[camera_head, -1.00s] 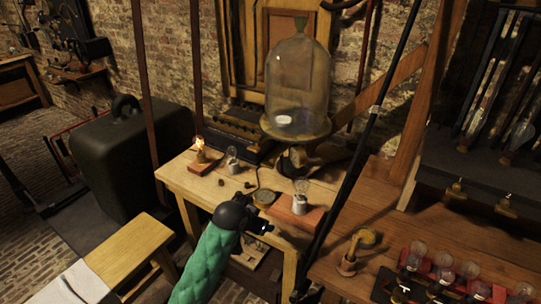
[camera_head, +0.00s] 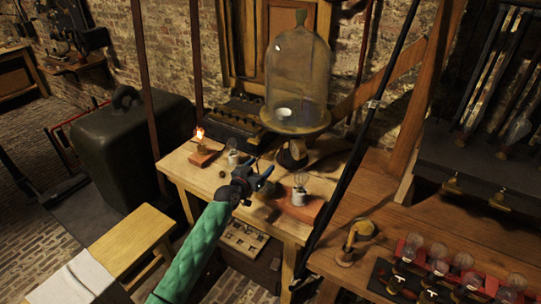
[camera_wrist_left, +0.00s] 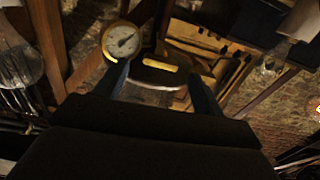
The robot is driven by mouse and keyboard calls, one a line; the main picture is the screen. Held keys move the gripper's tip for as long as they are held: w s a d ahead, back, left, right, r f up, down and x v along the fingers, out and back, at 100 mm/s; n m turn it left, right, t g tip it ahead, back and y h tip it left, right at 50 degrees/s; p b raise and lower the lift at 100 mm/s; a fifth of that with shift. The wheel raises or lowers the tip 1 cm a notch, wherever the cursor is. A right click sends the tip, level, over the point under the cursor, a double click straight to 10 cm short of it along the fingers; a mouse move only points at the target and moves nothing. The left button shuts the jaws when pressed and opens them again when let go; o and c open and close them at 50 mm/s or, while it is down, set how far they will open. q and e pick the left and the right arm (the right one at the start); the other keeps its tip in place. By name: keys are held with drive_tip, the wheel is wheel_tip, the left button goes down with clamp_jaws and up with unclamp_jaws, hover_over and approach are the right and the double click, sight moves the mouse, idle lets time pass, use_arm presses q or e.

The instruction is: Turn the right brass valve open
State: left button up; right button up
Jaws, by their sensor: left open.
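Two small brass fittings that look like valves stick out from the front edge of the dark rack at the right in the head view: the right brass valve (camera_head: 505,203) and the left one (camera_head: 452,186). My left gripper (camera_head: 258,177) is far to their left, above the small wooden table, with its dark blue fingers apart and nothing between them. In the left wrist view the open fingers (camera_wrist_left: 160,85) show over a yellow-rimmed thing. No valve is clear in that view. My right gripper is not in view.
Several bulbs in a red holder (camera_head: 438,262) stand at the lower right. A round gauge (camera_wrist_left: 122,40) shows.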

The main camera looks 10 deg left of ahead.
sight(266, 158)
use_arm(q)
drive_tip(key=shift+a+r, duration=0.1)
drive_tip(key=shift+r, duration=0.1)
drive_tip(key=shift+w+d+r+p, duration=0.1)
drive_tip(key=shift+w+d+p, duration=0.2)
drive_tip(key=shift+w, duration=0.3)
drive_tip(key=p+x, duration=0.1)
drive_tip(key=x, duration=0.3)
drive_tip(key=shift+w+p, duration=0.25)
drive_tip(key=shift+p, duration=0.05)
drive_tip(key=shift+x, duration=1.05)
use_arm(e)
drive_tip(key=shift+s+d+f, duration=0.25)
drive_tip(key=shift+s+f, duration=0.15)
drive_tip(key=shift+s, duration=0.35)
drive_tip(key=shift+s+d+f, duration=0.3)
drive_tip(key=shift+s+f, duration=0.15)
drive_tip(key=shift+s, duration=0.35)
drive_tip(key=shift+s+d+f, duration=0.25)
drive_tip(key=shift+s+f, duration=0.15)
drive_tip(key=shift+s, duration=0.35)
use_arm(q)
drive_tip(key=c, duration=1)
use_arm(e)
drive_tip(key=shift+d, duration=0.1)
